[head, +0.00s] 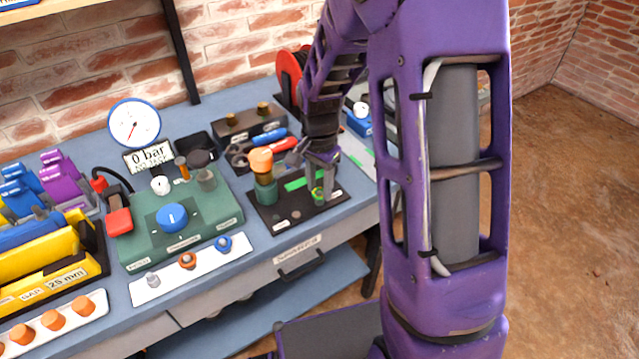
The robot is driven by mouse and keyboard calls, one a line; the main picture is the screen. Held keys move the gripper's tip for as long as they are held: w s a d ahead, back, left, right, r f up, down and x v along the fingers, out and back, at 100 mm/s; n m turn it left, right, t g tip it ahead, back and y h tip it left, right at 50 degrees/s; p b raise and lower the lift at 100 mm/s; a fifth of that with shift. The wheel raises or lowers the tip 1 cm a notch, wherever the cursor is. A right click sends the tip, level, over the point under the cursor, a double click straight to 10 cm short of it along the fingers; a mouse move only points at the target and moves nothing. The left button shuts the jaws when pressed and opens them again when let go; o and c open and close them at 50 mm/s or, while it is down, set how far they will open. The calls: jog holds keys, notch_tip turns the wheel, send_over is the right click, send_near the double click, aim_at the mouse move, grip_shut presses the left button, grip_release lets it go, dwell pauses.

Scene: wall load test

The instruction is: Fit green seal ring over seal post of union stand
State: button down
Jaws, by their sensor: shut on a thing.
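My gripper (319,188) points down over the right part of a black board (276,228) on the bench. It is shut on the small green seal ring (318,196), which shows at the fingertips, low over the board. I cannot tell whether the ring is around a post or touches the board. An upright green fitting with an orange top (262,166) stands on the board's left part, apart from my gripper. I cannot make out the seal post for certain; the fingers may hide it.
A green test panel with a blue knob (172,217) stands left of the board. Behind are a dark block with brass fittings (248,122) and blue and red-handled tools (270,136). A round gauge (134,122) stands at the back left. The bench's front edge is close to the board.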

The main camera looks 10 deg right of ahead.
jog(key=shift+f, duration=0.1)
jog(key=shift+c, duration=1.8)
grip_release()
jog(key=shift+o, duration=0.4)
jog(key=shift+o, duration=1.2)
notch_tip(320, 180, up, 8)
jog(key=p, duration=0.6)
